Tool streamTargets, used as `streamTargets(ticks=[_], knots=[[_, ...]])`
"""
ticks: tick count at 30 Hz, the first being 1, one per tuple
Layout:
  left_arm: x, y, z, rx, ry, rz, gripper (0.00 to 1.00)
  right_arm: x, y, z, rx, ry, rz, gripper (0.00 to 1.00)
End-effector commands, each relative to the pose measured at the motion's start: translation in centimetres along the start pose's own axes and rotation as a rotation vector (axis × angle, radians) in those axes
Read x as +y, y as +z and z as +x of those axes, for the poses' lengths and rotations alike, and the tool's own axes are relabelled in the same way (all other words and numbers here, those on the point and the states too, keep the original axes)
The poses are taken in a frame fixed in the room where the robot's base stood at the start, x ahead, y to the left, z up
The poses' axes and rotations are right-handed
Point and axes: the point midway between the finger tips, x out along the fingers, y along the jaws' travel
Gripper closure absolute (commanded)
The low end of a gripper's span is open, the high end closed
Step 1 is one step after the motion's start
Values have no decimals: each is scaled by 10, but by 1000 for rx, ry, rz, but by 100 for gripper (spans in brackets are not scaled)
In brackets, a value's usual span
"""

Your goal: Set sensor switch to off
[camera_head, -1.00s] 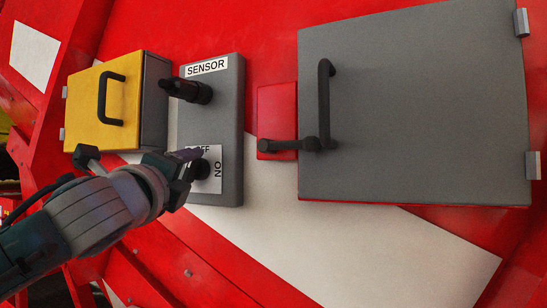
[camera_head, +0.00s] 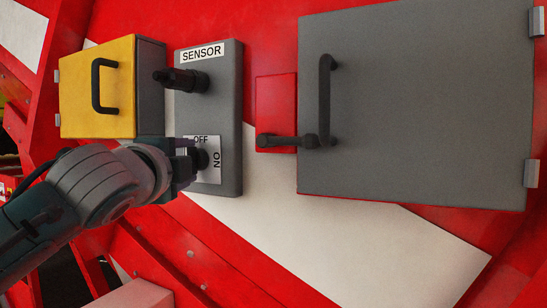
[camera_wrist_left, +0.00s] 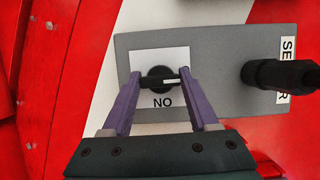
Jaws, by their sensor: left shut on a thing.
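The sensor switch is a black round knob (camera_wrist_left: 161,84) on a white plate (camera_head: 210,174) marked OFF and ON, low on the grey sensor box (camera_head: 229,130). My left gripper (camera_head: 195,158) reaches it from the left. In the left wrist view the purple fingers of my left gripper (camera_wrist_left: 162,80) are shut on the knob, one on each side. The knob's white mark lies level there and points right, towards the SENSOR label (camera_wrist_left: 284,52). In the head view OFF stands above the knob and ON to its right. My right gripper is not in view.
A black connector (camera_head: 183,80) sticks out of the box above the switch. A yellow box (camera_head: 120,115) with a handle is at the left. A large grey door (camera_head: 420,110) and its black handle (camera_head: 324,100) are at the right.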

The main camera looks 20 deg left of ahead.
Motion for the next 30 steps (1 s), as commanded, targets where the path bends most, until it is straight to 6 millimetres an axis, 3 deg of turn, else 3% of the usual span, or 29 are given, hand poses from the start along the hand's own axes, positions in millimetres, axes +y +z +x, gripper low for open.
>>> streamTargets(ticks=[9, 10, 17, 30], knots=[[0, 1, 0, -2, 2, -6, 96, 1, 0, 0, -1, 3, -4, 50], [0, 1, 0, -2, 2, -6, 38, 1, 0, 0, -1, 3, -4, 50], [0, 0, 0, -1, 1, -4, 12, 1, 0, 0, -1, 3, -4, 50], [2, 0, -10, -1, -2, -2, 10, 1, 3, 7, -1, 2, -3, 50]])
